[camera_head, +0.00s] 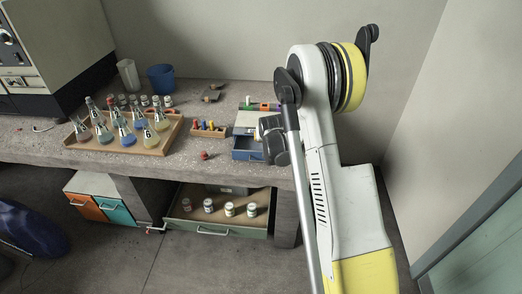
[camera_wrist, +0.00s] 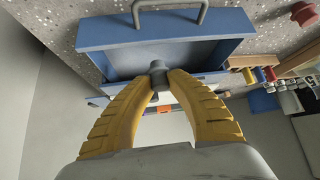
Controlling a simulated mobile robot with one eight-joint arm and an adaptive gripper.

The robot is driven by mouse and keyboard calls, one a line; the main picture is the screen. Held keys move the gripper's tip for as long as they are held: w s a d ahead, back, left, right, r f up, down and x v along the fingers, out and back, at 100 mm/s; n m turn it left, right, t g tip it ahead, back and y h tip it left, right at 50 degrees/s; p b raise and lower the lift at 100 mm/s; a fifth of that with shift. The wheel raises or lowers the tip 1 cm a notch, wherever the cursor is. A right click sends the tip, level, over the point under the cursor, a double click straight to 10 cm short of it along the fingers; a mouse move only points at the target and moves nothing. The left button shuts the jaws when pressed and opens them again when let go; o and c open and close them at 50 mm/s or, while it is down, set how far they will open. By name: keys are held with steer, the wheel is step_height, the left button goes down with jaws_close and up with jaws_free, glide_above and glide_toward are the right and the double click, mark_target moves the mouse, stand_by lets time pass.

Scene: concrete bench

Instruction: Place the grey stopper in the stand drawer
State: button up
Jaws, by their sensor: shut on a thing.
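My gripper (camera_wrist: 158,82) has yellow fingers and is shut on the grey stopper (camera_wrist: 158,68), whose dark grey top shows between the fingertips. The stand (camera_head: 246,119) is a small unit at the right end of the bench. Its blue drawer (camera_head: 246,155) is pulled open. In the wrist view the drawer's front panel (camera_wrist: 165,32) with a grey handle lies just beyond the fingertips, and the stopper overlaps the drawer's inside in the picture. I cannot tell whether it touches the drawer floor. In the head view my arm hides the stopper and most of the gripper.
A red stopper (camera_head: 204,155) lies on the bench left of the drawer; a wooden rack (camera_head: 210,132) of coloured stoppers stands behind it. A wooden tray (camera_head: 157,150) of several flasks is further left. Below, a green drawer (camera_head: 215,230) with several jars stands open.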

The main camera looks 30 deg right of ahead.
steer(key=shift+w+a+f+b, duration=0.25)
steer(key=shift+w+f, duration=0.2)
steer(key=shift+w, duration=0.15)
steer(key=shift+w+a+f+b, duration=0.1)
steer(key=shift+w+a+f, duration=0.1)
steer(key=shift+w+f, duration=0.35)
steer(key=shift+f+b, duration=0.95)
steer(key=shift+f, duration=0.8)
steer(key=shift+f, duration=0.25)
steer(key=o, duration=0.9)
steer(key=shift+c, duration=0.2)
steer(key=shift+r, duration=0.1)
